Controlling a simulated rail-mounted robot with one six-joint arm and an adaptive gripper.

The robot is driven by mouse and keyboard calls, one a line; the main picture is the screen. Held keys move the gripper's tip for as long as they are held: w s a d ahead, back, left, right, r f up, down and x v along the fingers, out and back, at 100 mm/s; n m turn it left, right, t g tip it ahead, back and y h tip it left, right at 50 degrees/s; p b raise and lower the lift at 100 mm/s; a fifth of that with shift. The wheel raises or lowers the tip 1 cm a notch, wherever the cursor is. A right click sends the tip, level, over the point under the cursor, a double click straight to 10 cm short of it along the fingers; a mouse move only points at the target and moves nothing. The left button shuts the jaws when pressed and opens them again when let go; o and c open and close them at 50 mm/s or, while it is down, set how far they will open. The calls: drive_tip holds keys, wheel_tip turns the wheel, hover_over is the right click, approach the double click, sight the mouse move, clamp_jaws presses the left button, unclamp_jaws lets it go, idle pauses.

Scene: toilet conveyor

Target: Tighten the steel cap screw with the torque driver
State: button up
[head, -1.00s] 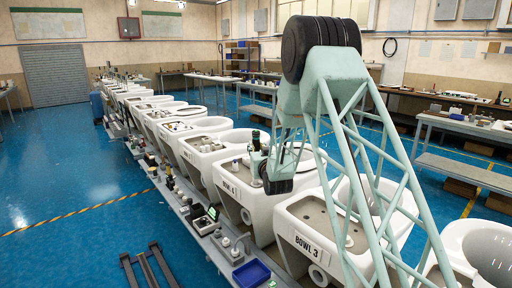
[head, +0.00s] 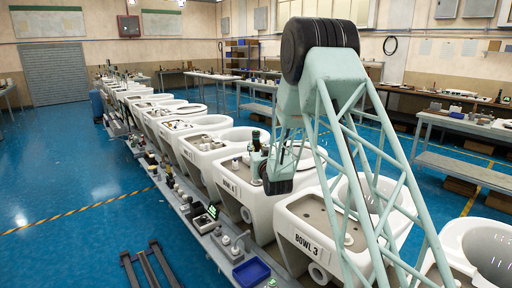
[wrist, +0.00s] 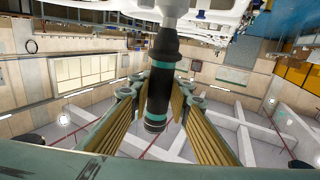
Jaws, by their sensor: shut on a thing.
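The torque driver (wrist: 160,75), black with green bands, is between the fingers of my gripper (wrist: 158,92) in the wrist view. My gripper is shut on it. Its upper end in that picture meets a pale grey part, and I cannot tell whether it touches a screw. In the head view the driver (head: 256,143) stands roughly upright over the bowl marked BOWL 4 (head: 229,187), with my gripper (head: 262,158) beside it, partly hidden by the arm. The steel cap screw cannot be made out in either view.
A long row of white bowls runs back along the line, with BOWL 3 (head: 307,246) in front. A narrow ledge with small parts and a blue tray (head: 251,272) runs along their left side. Benches (head: 465,125) stand at the right. The blue floor (head: 80,180) at left is mostly clear.

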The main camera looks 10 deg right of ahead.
sight(257, 138)
drive_tip(key=shift+f, duration=0.7)
idle(2.0)
drive_tip(key=shift+r, duration=0.3)
idle(1.9)
drive_tip(key=shift+r, duration=2.45)
